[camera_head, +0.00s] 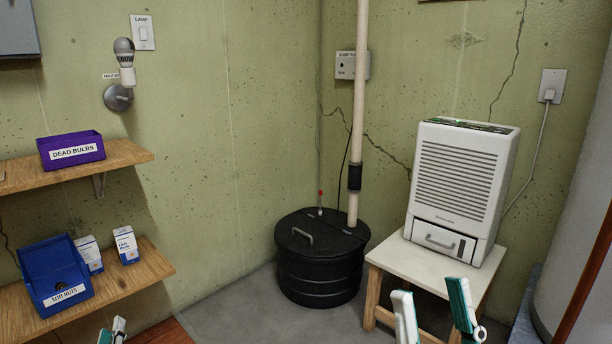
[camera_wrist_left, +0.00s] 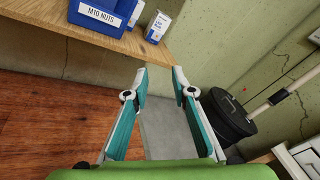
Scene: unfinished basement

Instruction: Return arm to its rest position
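My left gripper (camera_head: 112,331) shows only its fingertips at the bottom left of the head view, below the lower wooden shelf. In the left wrist view my left gripper (camera_wrist_left: 160,78) has its two teal fingers apart, with nothing between them. It points toward the shelf's front edge and the grey floor beyond. My right gripper (camera_head: 433,298) is at the bottom right of the head view, in front of the white stool. Its fingers are spread and nothing is between them. Most of both arms is out of view.
The lower shelf (camera_head: 140,282) holds a blue nut bin (camera_head: 62,295) and bulb boxes. The upper shelf (camera_head: 125,153) holds a purple bin (camera_head: 82,143). A black sump lid (camera_head: 325,225) sits in the corner. A dehumidifier (camera_head: 455,215) stands on the stool (camera_head: 392,254). Open floor (camera_head: 235,315) lies between.

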